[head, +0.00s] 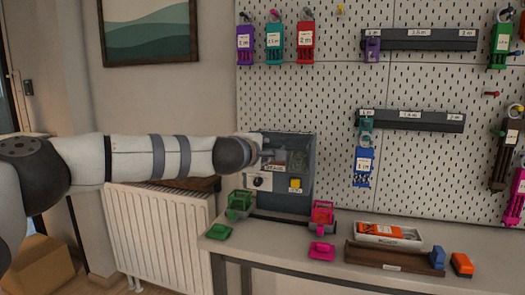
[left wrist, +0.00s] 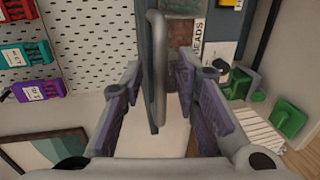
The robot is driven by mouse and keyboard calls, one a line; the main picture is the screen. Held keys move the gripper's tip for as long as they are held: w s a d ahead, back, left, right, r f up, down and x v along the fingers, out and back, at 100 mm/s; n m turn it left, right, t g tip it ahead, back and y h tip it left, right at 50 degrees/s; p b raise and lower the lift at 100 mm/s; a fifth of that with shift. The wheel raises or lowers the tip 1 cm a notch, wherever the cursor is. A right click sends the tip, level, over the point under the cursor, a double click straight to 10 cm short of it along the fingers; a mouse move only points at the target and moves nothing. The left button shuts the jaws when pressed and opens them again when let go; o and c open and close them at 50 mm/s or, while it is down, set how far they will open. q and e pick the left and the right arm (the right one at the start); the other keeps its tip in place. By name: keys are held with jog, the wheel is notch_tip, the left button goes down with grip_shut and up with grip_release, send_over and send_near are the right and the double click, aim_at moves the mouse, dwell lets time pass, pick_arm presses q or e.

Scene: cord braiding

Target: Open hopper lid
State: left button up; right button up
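The hopper is a blue-grey box (head: 302,148) on the table against the pegboard, with a dark front window, a black knob (head: 259,182) and a yellow button (head: 295,184). In the left wrist view its front carries a label reading "BEADS" (left wrist: 197,38). A grey curved bar handle (left wrist: 154,60) stands out from the hopper front. My left gripper (left wrist: 160,100) is open, one purple-padded finger on each side of the handle, with visible gaps. In the head view my left gripper (head: 262,153) covers the hopper's upper left. The lid looks shut. My right gripper is not in view.
A green holder (head: 238,204) and a pink holder (head: 322,214) stand in front of the hopper, with a green block (head: 219,231) and a pink block (head: 321,251) nearby. A white tray (head: 388,241) and wooden box (head: 385,258) lie right. A radiator (head: 160,228) stands left.

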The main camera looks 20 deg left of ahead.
pick_arm(q)
jog(key=shift+s, duration=0.1)
jog(key=v, duration=1.2)
jog(key=s+d+f+m+g+h, duration=0.1)
jog(key=s+d+f+m+g, duration=0.15)
jog(key=f, duration=0.65)
jog(key=s+d+f+m+g+h, duration=0.15)
jog(key=d+f, duration=0.25)
jog(key=f, duration=0.4)
jog(key=s+d+f+m+g, duration=0.1)
jog(key=s+f+m+g, duration=0.15)
jog(key=s+f, duration=0.65)
jog(key=s+d+f+m+g, duration=0.15)
jog(key=s+f+m, duration=0.35)
jog(key=f, duration=0.6)
jog(key=s+a+f+m+g, duration=0.25)
jog(key=s+f+g, duration=0.4)
jog(key=s, duration=0.95)
jog(key=s+a+f+m+g+y, duration=0.1)
jog(key=s+a, duration=0.3)
jog(key=s, duration=0.5)
jog(key=s+a+f+m+g+y, duration=0.2)
jog(key=s+a, duration=0.3)
jog(key=s, duration=0.5)
jog(key=shift+s+f+g, duration=0.2)
jog(key=shift+f+g, duration=0.15)
jog(key=shift+f, duration=0.05)
